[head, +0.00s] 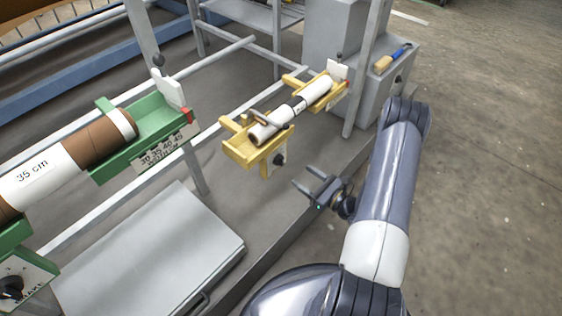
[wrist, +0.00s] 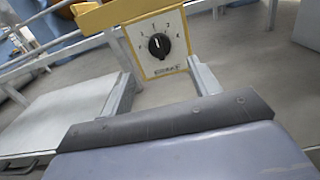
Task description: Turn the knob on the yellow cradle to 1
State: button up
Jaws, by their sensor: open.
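The yellow cradle (head: 238,154) holds a white roll with a dark band on the frame rail. Its black knob (head: 280,160) sits on a pale plate at the near end. In the wrist view the knob (wrist: 158,45) is in the upper middle of the plate (wrist: 172,66), ringed by small digits, with BRAKE printed below. Its white mark appears to point roughly upward; the exact digit is too small to tell. My gripper (head: 306,178) is open and empty, below and to the right of the knob. Its two fingers (wrist: 163,88) show apart below the plate, not touching the knob.
A green cradle (head: 150,137) with a 35 cm roll stands at left, with another black knob (head: 12,288) on its near part. A grey lid (head: 150,255) lies below. A grey cabinet (head: 385,85) with a brush stands behind. The floor at right is clear.

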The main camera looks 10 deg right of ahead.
aim_at(283, 163)
jog(key=b+x, duration=0.1)
jog(key=x, duration=0.8)
jog(key=c, duration=1)
jog(key=shift+b, duration=0.4)
jog(key=n+b, duration=0.3)
jog(key=shift+f+n, duration=0.2)
jog(key=shift+n, duration=0.1)
jog(key=n+b, duration=0.3)
jog(key=n, duration=0.1)
jog(key=shift+r, duration=0.1)
jog(key=shift+b, duration=0.3)
